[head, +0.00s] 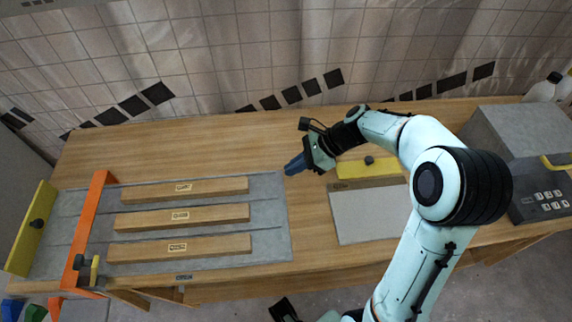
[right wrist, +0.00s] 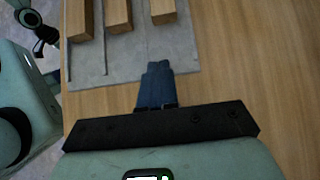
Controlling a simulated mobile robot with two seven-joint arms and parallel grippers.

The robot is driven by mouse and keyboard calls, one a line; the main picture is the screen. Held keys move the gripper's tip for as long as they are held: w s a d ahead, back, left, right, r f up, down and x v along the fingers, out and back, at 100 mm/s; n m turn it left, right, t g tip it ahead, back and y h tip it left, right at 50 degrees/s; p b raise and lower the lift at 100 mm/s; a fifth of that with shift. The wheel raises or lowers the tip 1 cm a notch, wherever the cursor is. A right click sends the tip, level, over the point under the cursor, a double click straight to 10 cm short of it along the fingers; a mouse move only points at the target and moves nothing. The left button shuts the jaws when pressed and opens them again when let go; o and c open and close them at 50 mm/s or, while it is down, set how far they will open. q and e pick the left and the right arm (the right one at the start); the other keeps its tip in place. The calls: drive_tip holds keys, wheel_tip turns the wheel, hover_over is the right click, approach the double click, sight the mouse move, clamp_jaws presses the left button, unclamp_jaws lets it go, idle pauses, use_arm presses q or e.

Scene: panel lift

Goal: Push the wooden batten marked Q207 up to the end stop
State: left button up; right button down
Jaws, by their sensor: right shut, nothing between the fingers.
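Three wooden battens lie in parallel on a grey board (head: 270,215) at the left: a top one (head: 215,188), a middle one (head: 215,214) and a bottom one (head: 220,246). Each carries a small label, too small to read, so I cannot tell which is Q207. An orange bar (head: 80,240) crosses the board left of them, with gaps to all three. My right gripper (head: 293,168) is shut and empty near the board's upper right corner. In the right wrist view its blue fingers (right wrist: 157,72) point roughly at the rightmost batten's end (right wrist: 163,18), apart from it. A dark part at the bottom may be my left gripper (head: 284,309).
A yellow strip (head: 28,230) with a knob stands at the far left. A small clamp (head: 85,266) sits by the orange bar. A light grey panel (head: 370,212) lies right of the board, below a yellow bar (head: 350,169). A grey keypad machine (head: 540,200) stands right.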

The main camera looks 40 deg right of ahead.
sight(170, 194)
drive_tip(key=b+x, duration=0.1)
drive_tip(key=x, duration=0.6)
drive_tip(key=shift+a+f, duration=0.25)
drive_tip(key=shift+f, duration=0.05)
drive_tip(key=shift+w+a, duration=0.6)
drive_tip(key=shift+a, duration=0.3)
drive_tip(key=shift+w+a, duration=0.6)
drive_tip(key=shift+a, duration=0.3)
use_arm(q)
drive_tip(key=shift+w+f, duration=0.1)
drive_tip(key=shift+f, duration=0.35)
use_arm(e)
drive_tip(key=w+a+p, duration=0.3)
drive_tip(key=w+a, duration=0.1)
drive_tip(key=a, duration=0.2)
drive_tip(key=w+a+p, duration=0.3)
drive_tip(key=w+a, duration=0.1)
drive_tip(key=a, duration=0.2)
drive_tip(key=w+a+p, duration=0.3)
drive_tip(key=w+a, duration=0.1)
drive_tip(key=a, duration=0.3)
drive_tip(key=shift+a+r, duration=0.1)
drive_tip(key=shift+w+a, duration=0.1)
drive_tip(key=shift+a, duration=0.15)
use_arm(q)
drive_tip(key=w+r, duration=0.3)
drive_tip(key=r, duration=0.6)
drive_tip(key=shift+w+r+t, duration=0.3)
drive_tip(key=shift+w+r, duration=0.05)
drive_tip(key=shift+r, duration=0.05)
